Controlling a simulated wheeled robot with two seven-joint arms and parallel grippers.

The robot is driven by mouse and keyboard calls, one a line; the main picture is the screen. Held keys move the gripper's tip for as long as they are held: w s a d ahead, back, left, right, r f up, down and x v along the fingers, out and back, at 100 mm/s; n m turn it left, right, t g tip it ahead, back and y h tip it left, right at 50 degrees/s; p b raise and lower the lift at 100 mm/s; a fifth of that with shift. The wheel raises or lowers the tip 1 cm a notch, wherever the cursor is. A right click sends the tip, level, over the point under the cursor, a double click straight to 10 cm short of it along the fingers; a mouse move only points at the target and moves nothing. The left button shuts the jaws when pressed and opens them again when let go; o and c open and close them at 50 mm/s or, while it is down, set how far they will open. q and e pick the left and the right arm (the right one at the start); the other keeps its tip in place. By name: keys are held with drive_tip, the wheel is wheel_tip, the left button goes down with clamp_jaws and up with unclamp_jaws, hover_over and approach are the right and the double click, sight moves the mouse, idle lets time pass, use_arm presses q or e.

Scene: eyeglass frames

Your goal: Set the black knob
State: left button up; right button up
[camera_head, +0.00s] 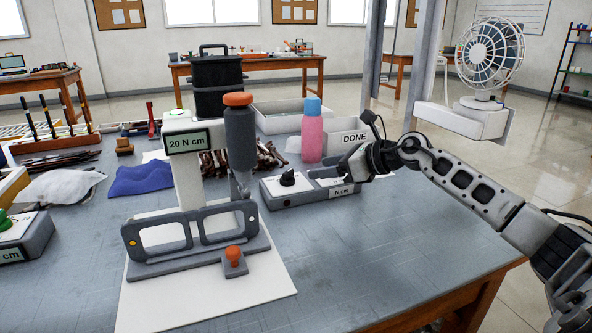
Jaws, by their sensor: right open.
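The black knob (287,177) stands on the white top of a low grey box (312,198) at the middle of the table. The box's front label reads "N cm"; the gripper hides part of the box's right end. My right gripper (348,168) is open at that right end, to the right of the knob and apart from it. Its fingertips are small and partly hidden here. My left gripper is not in view.
Left of the box stands a press-like fixture (187,140) labelled "20 N cm", with a grey driver (240,138) and an eyeglass frame (165,238). A pink bottle (311,137) and a "DONE" tray (349,137) stand behind the box. The table's right front is clear.

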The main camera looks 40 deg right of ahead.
sight(291, 171)
drive_tip(key=x, duration=0.8)
drive_tip(key=shift+w+a+f, duration=0.1)
drive_tip(key=shift+w+a, duration=0.05)
drive_tip(key=shift+w, duration=0.05)
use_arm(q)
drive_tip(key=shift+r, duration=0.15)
